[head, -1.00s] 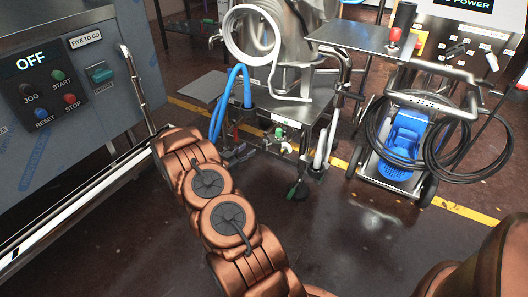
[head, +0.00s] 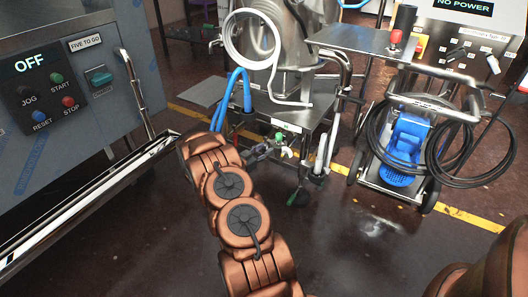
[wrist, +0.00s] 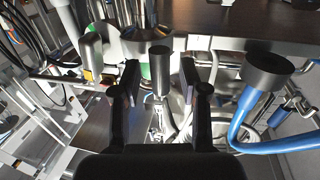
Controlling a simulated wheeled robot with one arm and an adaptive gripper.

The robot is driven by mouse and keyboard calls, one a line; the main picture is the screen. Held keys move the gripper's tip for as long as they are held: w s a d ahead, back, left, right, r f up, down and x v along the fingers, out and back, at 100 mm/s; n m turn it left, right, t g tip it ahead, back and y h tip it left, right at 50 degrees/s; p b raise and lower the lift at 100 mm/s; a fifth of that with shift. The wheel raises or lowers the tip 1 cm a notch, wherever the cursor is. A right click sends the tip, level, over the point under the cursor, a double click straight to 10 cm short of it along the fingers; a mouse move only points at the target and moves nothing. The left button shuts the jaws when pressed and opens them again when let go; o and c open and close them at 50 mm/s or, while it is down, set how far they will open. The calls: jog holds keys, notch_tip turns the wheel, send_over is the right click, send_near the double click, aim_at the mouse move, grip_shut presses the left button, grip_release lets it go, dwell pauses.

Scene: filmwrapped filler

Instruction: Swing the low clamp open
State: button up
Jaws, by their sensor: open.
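The filler (head: 290,114) stands at the centre of the head view, with a steel hopper, a white coiled hose and a low shelf. Small fittings, one green and white (head: 284,150), sit low on its front; I cannot tell which part is the low clamp. In the wrist view my gripper (wrist: 160,78) is open, with its two dark fingers apart. A grey cylindrical handle (wrist: 160,57) shows in the gap between the fingers; contact cannot be told. A grey cylinder (wrist: 92,51) is to its left. In the head view the gripper is not clear beyond my copper arm.
A grey control cabinet (head: 80,100) with a rail is at the left. A blue-motored pump cart (head: 404,145) with black hoses stands right of the filler. Blue hoses (wrist: 245,118) and a dark round cap (wrist: 268,70) lie right of my gripper. Floor in front is clear.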

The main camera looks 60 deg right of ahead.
jog(key=shift+d, duration=0.2)
jog(key=shift+c, duration=0.3)
grip_shut()
dwell(0.3)
